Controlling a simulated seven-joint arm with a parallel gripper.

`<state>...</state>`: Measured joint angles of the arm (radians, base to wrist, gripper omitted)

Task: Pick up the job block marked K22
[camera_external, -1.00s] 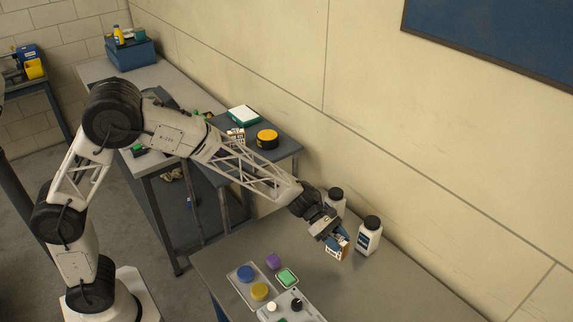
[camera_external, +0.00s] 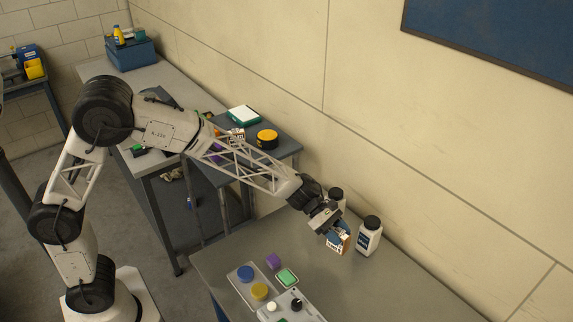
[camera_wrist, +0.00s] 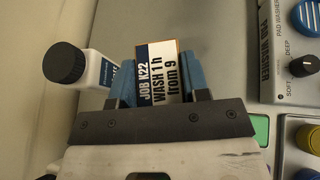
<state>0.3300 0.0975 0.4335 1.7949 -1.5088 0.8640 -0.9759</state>
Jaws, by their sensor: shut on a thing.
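The job block (camera_wrist: 158,75) shows in the wrist view with the print "JOB K22 WASH 1h from 9" on its white, dark blue and tan face. My gripper (camera_wrist: 160,82) has a blue finger on each side of the block and is shut on it. In the external view the block (camera_external: 339,243), partly hidden by the fingers, is held in my gripper (camera_external: 335,236) over the grey bench (camera_external: 400,290). Whether its bottom touches the bench is hard to tell.
A white bottle with a black cap (camera_external: 369,236) stands just right of the block; another bottle (camera_external: 336,195) is behind my gripper. Left of it are a tray with blue and yellow discs (camera_external: 246,273), a purple block (camera_external: 273,261), a green pad (camera_external: 287,277) and a knobbed panel (camera_external: 295,305).

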